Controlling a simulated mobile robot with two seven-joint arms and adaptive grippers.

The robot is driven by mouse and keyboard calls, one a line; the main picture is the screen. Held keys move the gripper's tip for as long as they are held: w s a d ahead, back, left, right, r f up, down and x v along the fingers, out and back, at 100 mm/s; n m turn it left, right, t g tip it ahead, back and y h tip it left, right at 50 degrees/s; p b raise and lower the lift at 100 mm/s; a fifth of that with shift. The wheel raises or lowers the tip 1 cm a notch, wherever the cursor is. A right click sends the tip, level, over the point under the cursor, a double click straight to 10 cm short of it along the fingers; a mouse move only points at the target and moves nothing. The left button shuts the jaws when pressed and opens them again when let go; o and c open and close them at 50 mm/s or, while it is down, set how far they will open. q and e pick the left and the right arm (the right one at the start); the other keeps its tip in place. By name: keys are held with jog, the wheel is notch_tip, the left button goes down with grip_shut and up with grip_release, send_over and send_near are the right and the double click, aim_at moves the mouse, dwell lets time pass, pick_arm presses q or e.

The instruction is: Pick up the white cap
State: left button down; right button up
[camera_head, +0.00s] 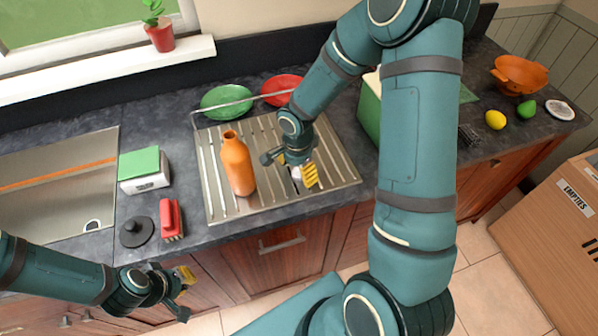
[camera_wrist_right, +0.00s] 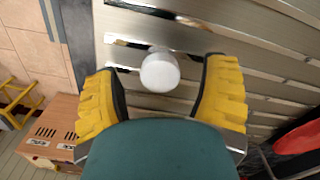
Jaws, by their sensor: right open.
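The white cap (camera_wrist_right: 160,72) stands on the ribbed metal drainboard (camera_wrist_right: 270,87) and shows between my right gripper's yellow fingers in the right wrist view. In the head view, a small part of the cap (camera_head: 297,172) shows beside the fingers. My right gripper (camera_head: 303,176) is open over the drainboard, right of the orange bottle, with a finger on each side of the cap; I cannot tell if either touches it. My left gripper (camera_head: 184,291) is open and empty in front of the counter, far from the cap.
An orange bottle (camera_head: 238,164) stands left of my right gripper. A green plate (camera_head: 226,101) and a red plate (camera_head: 284,88) sit behind a thin rail at the back. A red brush (camera_head: 171,218) and a dark lid (camera_head: 136,232) lie left of the drainboard.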

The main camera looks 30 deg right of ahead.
aim_at(297, 173)
jog(key=shift+f, duration=0.5)
jog(key=c, duration=0.8)
notch_tip(297, 173, up, 10)
jog(key=shift+r+p, duration=0.1)
jog(key=shift+p, duration=0.2)
